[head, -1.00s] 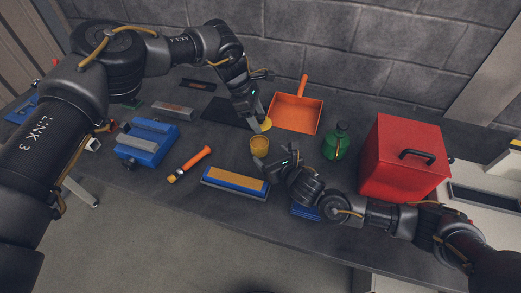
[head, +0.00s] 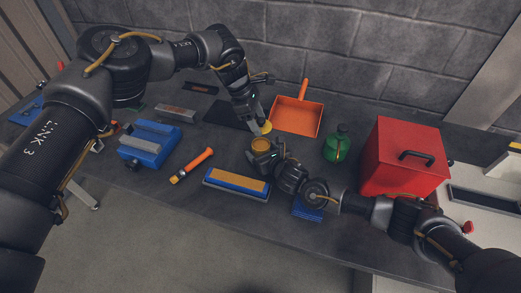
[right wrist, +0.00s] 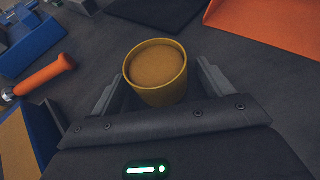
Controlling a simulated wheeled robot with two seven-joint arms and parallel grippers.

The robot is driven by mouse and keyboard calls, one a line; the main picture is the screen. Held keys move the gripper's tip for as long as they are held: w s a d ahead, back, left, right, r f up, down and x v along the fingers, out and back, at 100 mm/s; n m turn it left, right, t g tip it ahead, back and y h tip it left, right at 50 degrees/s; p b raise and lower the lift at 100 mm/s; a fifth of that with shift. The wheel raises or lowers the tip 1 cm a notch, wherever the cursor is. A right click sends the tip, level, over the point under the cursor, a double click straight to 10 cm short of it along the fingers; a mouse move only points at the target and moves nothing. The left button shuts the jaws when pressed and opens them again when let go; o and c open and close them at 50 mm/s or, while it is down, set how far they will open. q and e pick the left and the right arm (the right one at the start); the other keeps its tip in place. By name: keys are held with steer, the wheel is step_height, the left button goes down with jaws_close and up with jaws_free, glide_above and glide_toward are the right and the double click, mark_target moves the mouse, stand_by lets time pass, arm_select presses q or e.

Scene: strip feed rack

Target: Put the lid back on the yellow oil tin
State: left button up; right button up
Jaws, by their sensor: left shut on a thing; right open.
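The yellow oil tin (head: 261,144) stands open on the dark bench. In the right wrist view the tin (right wrist: 157,75) is upright, its round top uncovered, with brownish contents. My right gripper (right wrist: 157,85) is open, with one finger on each side of the tin; whether they touch it I cannot tell. In the head view my right gripper (head: 264,157) partly covers the tin. My left gripper (head: 260,121) is shut on the yellow lid (head: 266,128), just behind the tin and apart from it.
An orange dustpan (head: 297,116) lies behind. A green bottle (head: 337,146) and a red box (head: 402,160) stand to the right. A sharpening stone (head: 236,184), an orange-handled brush (head: 192,165) and a blue vise-like block (head: 150,143) lie to the front and left.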

steer(key=shift+w+a+f, duration=0.1)
steer(key=shift+w, duration=0.15)
arm_select(q)
steer(key=shift+s, duration=0.1)
steer(key=shift+r, duration=0.1)
arm_select(e)
steer(key=shift+s, duration=0.1)
steer(key=shift+c, duration=0.2)
steer(key=c, duration=1.4)
arm_select(q)
steer(key=shift+f, duration=2.55)
arm_select(e)
steer(key=shift+c, duration=0.2)
